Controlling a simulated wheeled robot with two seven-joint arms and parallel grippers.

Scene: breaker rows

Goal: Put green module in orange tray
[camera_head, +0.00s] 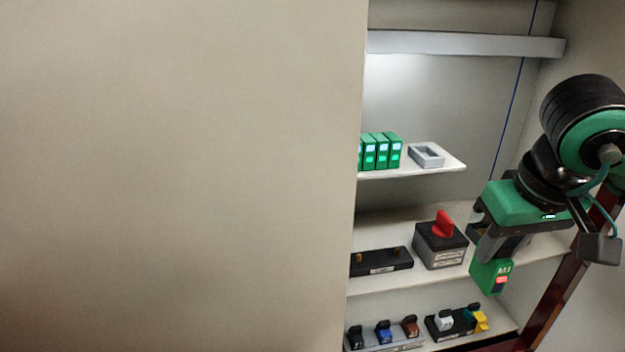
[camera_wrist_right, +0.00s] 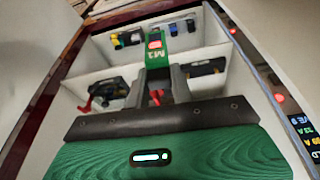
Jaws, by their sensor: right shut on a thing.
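My right gripper (camera_head: 502,254) is shut on a green module (camera_head: 491,278) marked "M1" with a small red patch. It holds the module in front of the middle shelf, right of the red-knobbed switch. In the right wrist view the green module (camera_wrist_right: 152,45) sticks out beyond the fingertips (camera_wrist_right: 162,78). Several green modules (camera_head: 382,151) with pale lit faces stand in a row on the upper shelf, partly cut off by the beige panel. I see no orange tray in either view. My left gripper is not in view.
A beige panel (camera_head: 180,170) covers the left of the head view. A grey switch box (camera_head: 440,252) with a red knob and a black strip (camera_head: 381,262) stand on the middle shelf. A grey open frame (camera_head: 426,155) lies on the upper shelf. Small coloured blocks (camera_head: 384,331) line the lower shelf.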

